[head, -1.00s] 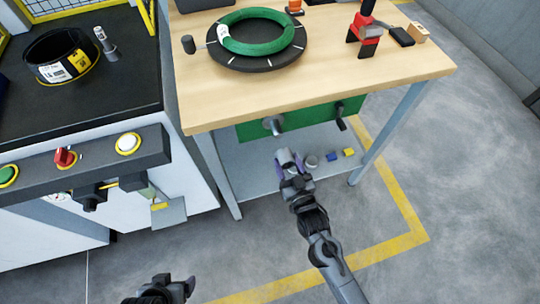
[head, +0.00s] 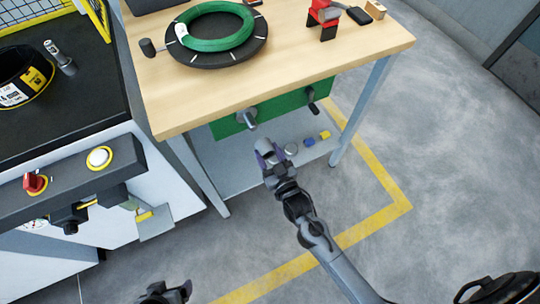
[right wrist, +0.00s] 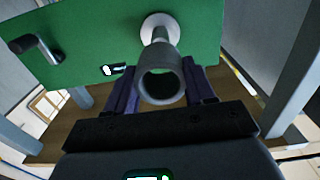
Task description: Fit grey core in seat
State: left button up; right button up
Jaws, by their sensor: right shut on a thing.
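The grey core (right wrist: 162,85) is a hollow tube with its open end facing the camera in the right wrist view. My right gripper (head: 266,150) is shut on it; the dark fingers lie on either side of the tube. In the head view the gripper is just below and in front of the green panel (head: 290,101). A round pale metal fitting with a stub (right wrist: 158,26) sticks out of that panel, apparently the seat; it also shows in the head view (head: 247,118). I cannot tell if core and fitting touch. My left gripper (head: 168,293) is at the bottom edge, its jaws unclear.
A black crank handle (right wrist: 38,46) is on the panel. The wooden table (head: 290,70) above carries a green coil (head: 215,28) on a black disc. Small blue (head: 309,142) and yellow (head: 324,135) blocks lie on the lower shelf. A control box (head: 70,192) stands left.

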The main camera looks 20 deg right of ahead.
aim_at(262, 143)
jog(key=w, duration=0.2)
jog(key=shift+w, duration=1.3)
jog(key=shift+r, duration=0.1)
dwell(0.6)
jog(key=shift+p, duration=0.3)
dwell(0.7)
jog(key=shift+p, duration=0.5)
jog(key=shift+w, duration=0.6)
